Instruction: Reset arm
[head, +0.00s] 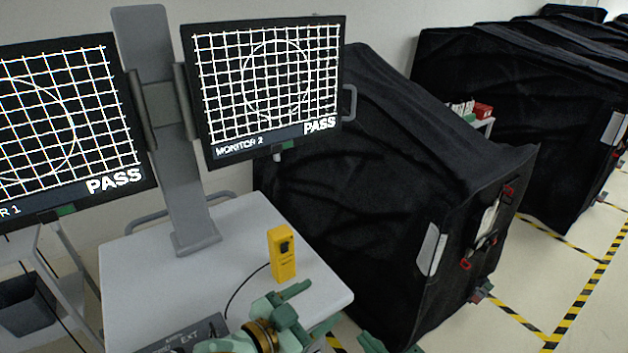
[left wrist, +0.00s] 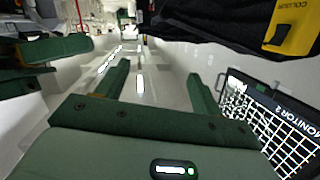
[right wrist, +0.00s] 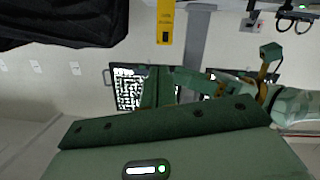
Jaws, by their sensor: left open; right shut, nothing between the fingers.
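My left gripper (head: 312,304) is at the bottom middle of the head view, above the front right part of the grey table. Its two green fingers stand apart in the left wrist view (left wrist: 160,82), with nothing between them. My right gripper (head: 376,342) is lower and further right, partly cut off by the bottom edge. In the right wrist view (right wrist: 158,80) its green fingers are together and hold nothing.
A yellow handheld device (head: 283,256) stands on the grey table (head: 240,228), a cable beside it. Two monitors, left (head: 60,125) and right (head: 265,85), show PASS on a grey post (head: 165,120). Black covered carts (head: 390,190) stand right; taped floor (head: 560,285) lies between them.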

